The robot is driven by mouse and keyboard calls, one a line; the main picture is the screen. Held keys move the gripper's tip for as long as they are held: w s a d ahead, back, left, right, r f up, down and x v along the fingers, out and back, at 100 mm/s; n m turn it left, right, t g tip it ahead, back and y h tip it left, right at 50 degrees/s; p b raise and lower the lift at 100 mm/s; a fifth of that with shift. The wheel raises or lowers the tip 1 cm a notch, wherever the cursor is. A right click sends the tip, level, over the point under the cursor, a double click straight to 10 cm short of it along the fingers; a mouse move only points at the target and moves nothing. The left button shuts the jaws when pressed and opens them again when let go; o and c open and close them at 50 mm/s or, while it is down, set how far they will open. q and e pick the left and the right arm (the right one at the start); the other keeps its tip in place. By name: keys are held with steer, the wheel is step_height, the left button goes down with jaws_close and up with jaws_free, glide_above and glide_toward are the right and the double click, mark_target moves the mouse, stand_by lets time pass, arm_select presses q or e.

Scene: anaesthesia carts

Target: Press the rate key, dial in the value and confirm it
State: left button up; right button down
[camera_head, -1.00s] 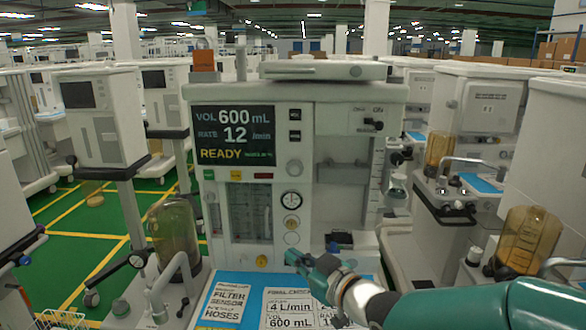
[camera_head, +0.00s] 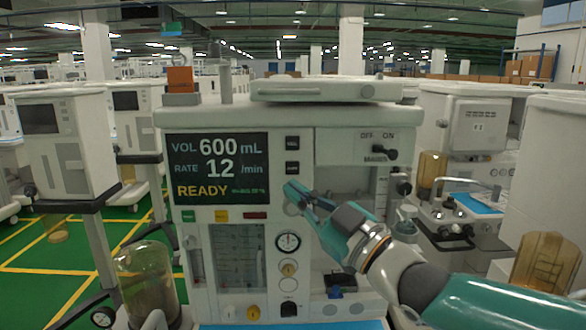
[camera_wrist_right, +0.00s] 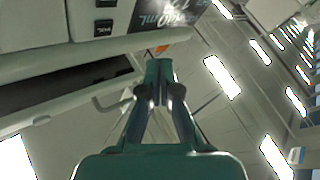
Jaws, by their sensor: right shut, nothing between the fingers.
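The anaesthesia machine's display (camera_head: 217,168) reads VOL 600 mL, RATE 12 /min and READY. Two small black keys, an upper (camera_head: 292,143) and a lower (camera_head: 292,169), sit one above the other right of the display. Their labels are too small to read surely. A pale round dial (camera_head: 292,209) is below them, partly hidden by my right gripper (camera_head: 289,191). That gripper is shut and empty, its tips in front of the panel just below the lower key; contact cannot be told. In the right wrist view the shut fingers (camera_wrist_right: 158,72) point towards the machine. My left gripper is out of view.
An ON/OFF switch (camera_head: 385,152) is at the upper right of the panel. Gauges and knobs (camera_head: 288,242) lie below the dial. A flat box (camera_head: 326,89) rests on top of the machine. Other carts stand on both sides.

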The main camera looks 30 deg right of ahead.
mark_target(292, 168)
steer(key=shift+w+d+p, duration=0.5)
steer(key=shift+w+d, duration=0.1)
steer(key=shift+w, duration=0.65)
steer(key=shift+w+d+p, duration=0.55)
steer(key=shift+w+d, duration=0.1)
steer(key=shift+w, duration=0.65)
steer(key=shift+w+d+p, duration=0.5)
steer(key=shift+w+d, duration=0.1)
steer(key=shift+w, duration=0.65)
steer(key=shift+w+d, duration=0.2)
steer(key=shift+w, duration=0.2)
